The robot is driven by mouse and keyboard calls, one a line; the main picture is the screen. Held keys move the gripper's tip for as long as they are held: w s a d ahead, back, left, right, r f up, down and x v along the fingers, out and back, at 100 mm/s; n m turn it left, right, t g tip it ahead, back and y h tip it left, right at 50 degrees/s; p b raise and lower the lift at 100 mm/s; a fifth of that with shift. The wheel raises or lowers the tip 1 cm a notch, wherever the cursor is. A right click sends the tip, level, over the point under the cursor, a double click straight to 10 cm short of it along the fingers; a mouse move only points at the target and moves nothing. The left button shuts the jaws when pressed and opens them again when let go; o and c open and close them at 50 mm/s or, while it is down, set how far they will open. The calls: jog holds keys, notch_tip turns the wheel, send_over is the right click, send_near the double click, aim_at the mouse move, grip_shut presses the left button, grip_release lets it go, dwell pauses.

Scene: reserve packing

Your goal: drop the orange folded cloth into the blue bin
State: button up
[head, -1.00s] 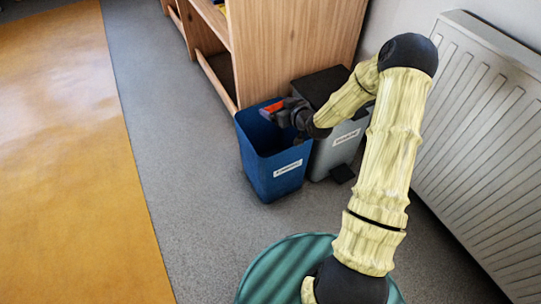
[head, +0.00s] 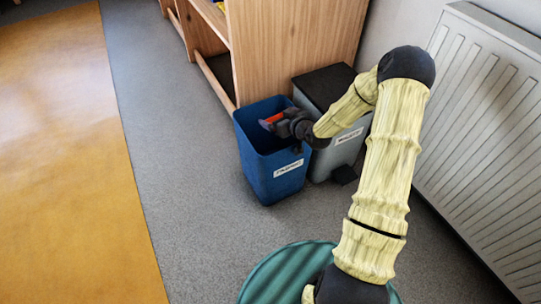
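The blue bin (head: 272,178) stands on the grey floor, open at the top, with a white label on its front. My gripper (head: 270,122) is over the bin's opening, reaching in from the right. The orange folded cloth (head: 273,119) shows as a small orange patch at the fingertips. It appears held between the fingers, over the bin's opening. The fingers are small and dark here, and much of the cloth is hidden.
A grey bin with a black lid (head: 325,86) stands right beside the blue bin. A wooden shelf unit (head: 290,45) is behind both. A white radiator (head: 485,140) lines the right wall. The floor (head: 185,160) to the left is clear, beside a yellow floor area (head: 70,170).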

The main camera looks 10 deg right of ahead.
jog(key=shift+o, duration=0.2)
jog(key=p+v, duration=0.7)
jog(key=v, duration=1)
jog(key=shift+s, duration=0.2)
jog(key=shift+d, duration=0.15)
